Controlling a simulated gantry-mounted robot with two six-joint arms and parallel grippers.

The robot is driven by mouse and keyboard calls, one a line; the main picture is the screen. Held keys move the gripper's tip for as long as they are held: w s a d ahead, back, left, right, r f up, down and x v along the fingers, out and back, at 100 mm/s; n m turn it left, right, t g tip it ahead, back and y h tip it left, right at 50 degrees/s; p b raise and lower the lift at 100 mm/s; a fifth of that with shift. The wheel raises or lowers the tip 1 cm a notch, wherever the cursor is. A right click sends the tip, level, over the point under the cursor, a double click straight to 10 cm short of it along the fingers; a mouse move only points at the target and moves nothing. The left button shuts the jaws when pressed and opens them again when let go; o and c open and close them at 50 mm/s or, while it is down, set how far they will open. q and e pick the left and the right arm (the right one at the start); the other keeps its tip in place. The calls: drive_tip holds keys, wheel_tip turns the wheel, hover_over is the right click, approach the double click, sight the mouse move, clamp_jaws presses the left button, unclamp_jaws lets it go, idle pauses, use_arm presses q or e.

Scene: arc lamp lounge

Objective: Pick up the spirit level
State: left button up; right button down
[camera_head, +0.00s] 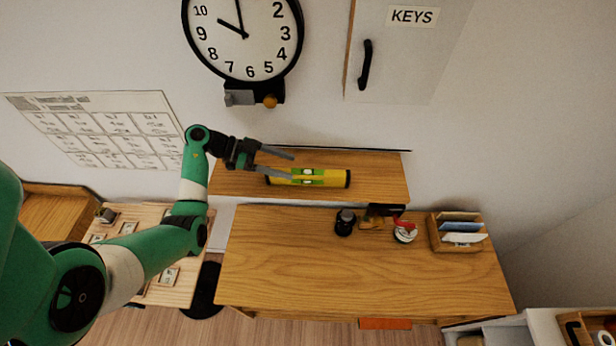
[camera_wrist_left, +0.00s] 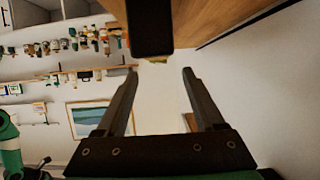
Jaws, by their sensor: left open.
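The spirit level (camera_head: 335,179) is a yellow bar with a green vial section and a dark end cap. It lies lengthwise on the wooden wall shelf (camera_head: 385,184) in the head view. My left gripper (camera_head: 291,165) is open at the level's left part. One finger overlaps the level in the picture and the other is toward the wall; I cannot tell whether either touches it. In the left wrist view, the open fingers (camera_wrist_left: 159,72) have no clear object between them. My right gripper is not in view.
Below the shelf is a wooden desk (camera_head: 300,265) with a dark jar (camera_head: 345,222), a red-and-white item (camera_head: 404,232) and a letter box (camera_head: 458,247). A clock (camera_head: 243,35) hangs above, beside a KEYS cabinet (camera_head: 400,60). The shelf's right end is bare.

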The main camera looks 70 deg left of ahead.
sight(307, 172)
use_arm(q)
drive_tip(key=x, duration=0.7)
drive_tip(key=shift+d+f, duration=0.1)
drive_tip(key=shift+f, duration=0.1)
clamp_jaws()
